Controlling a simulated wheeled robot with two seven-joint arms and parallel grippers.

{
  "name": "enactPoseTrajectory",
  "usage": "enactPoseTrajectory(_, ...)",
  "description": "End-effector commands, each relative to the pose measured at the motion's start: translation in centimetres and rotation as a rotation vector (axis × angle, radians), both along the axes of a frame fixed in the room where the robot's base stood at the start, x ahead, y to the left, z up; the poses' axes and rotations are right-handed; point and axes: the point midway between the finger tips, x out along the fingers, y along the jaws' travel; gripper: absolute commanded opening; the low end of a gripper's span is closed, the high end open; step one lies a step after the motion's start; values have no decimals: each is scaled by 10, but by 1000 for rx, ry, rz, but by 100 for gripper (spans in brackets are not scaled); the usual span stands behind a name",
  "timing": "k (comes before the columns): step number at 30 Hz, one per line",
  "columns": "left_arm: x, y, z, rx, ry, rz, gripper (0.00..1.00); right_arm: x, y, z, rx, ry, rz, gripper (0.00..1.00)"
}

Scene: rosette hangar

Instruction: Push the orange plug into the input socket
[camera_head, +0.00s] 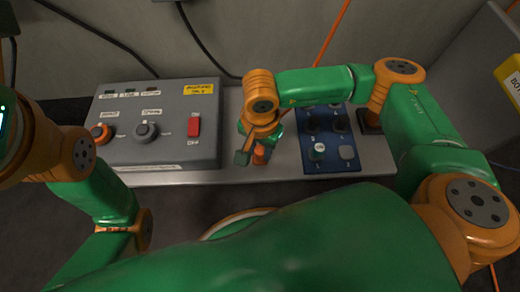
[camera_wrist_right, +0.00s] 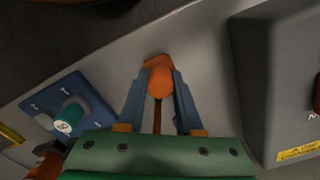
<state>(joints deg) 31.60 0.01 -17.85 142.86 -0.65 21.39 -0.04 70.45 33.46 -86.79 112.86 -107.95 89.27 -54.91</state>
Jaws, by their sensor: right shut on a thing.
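The orange plug (camera_wrist_right: 159,77) is held between the two fingertips of my right gripper (camera_wrist_right: 158,88) in the right wrist view, with a thin orange cable running back from it. In the head view the plug (camera_head: 262,154) shows partly beside my right gripper (camera_head: 252,150), over the grey bench strip between the box and the blue panel. I cannot tell whether it touches the strip. An orange-ringed round fitting (camera_head: 102,133), perhaps the input socket, is on the left of the grey control box (camera_head: 190,150), well left of the plug. My left gripper is not in view.
The box carries a grey knob (camera_head: 146,131), a red switch (camera_head: 194,127) and a yellow label (camera_head: 199,89). A blue panel (camera_head: 312,166) with several knobs stands right of my right gripper. Black cables and an orange cable (camera_head: 331,42) hang at the back wall.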

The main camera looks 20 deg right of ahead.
Motion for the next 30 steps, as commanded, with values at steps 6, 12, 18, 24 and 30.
enactPoseTrajectory(6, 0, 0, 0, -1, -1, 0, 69, 0, 0, 0, 0, 0, 0, 0)
enactPoseTrajectory(12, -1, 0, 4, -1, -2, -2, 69, 0, 0, 4, 0, 0, 0, 0)
enactPoseTrajectory(18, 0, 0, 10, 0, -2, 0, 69, 0, 0, 13, 0, 0, 0, 0)
enactPoseTrajectory(24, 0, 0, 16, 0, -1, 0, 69, 0, 0, 21, 0, 0, 0, 0)
enactPoseTrajectory(30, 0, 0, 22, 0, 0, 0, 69, 0, 0, 29, 0, 0, 0, 0)
